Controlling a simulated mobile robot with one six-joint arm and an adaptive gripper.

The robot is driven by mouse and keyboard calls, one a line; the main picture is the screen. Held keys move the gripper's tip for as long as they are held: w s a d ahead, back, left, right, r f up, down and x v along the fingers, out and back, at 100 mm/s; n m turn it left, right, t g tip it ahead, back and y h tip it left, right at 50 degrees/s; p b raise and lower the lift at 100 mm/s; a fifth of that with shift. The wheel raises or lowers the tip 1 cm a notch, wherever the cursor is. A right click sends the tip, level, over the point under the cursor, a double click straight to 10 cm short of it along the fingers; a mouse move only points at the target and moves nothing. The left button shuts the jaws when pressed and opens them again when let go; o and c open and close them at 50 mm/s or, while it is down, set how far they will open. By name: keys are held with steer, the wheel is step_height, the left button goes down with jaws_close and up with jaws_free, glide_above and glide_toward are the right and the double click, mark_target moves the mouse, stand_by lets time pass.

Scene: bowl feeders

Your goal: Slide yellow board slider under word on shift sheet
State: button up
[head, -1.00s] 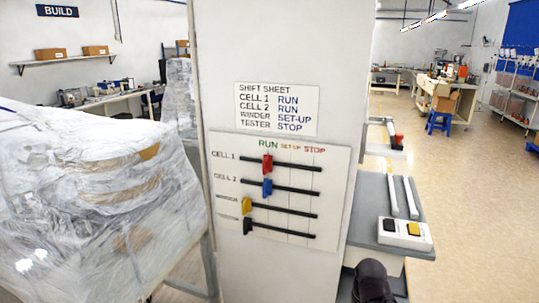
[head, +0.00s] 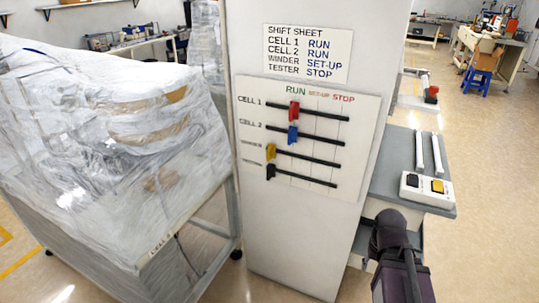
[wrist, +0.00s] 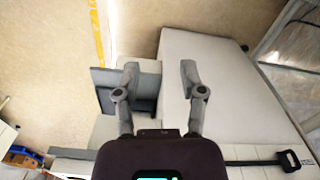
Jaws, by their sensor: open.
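The yellow slider (head: 271,151) is at the left end of the third rail on the white slider board (head: 357,112), left of the RUN column. The label beside it is blurred. The shift sheet (head: 340,40) above reads WINDER SET-UP. The word SET-UP (head: 318,93) heads the board's middle column, between RUN and STOP. In the wrist view my gripper (wrist: 159,75) is open and empty, its fingers apart over the grey bench and white column. The yellow slider is not visible there. In the head view my arm is at lower right and the fingertips cannot be made out.
The red slider (head: 294,111) and blue slider (head: 293,136) are near RUN. The black slider (head: 271,171) is at the left end; a black slider also shows in the wrist view (wrist: 290,160). A wrapped machine (head: 110,150) stands left; a grey bench (head: 385,170) is right.

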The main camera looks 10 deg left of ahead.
steer(key=w+a+n+t+h+b, duration=0.35)
steer(key=w+n, duration=0.45)
steer(key=w, duration=0.3)
steer(key=n+t+y+b, duration=0.45)
steer(key=n+t, duration=1.05)
steer(key=n, duration=1.3)
glide_toward(268, 153)
steer(key=s+a+h, duration=0.1)
steer(key=s, duration=0.2)
steer(key=shift+s+r+g, duration=0.1)
steer(key=shift+r+g, duration=0.1)
steer(key=shift+g, duration=0.05)
steer(key=w, duration=1.3)
steer(key=shift+w+d, duration=0.1)
steer(key=shift+w, duration=0.3)
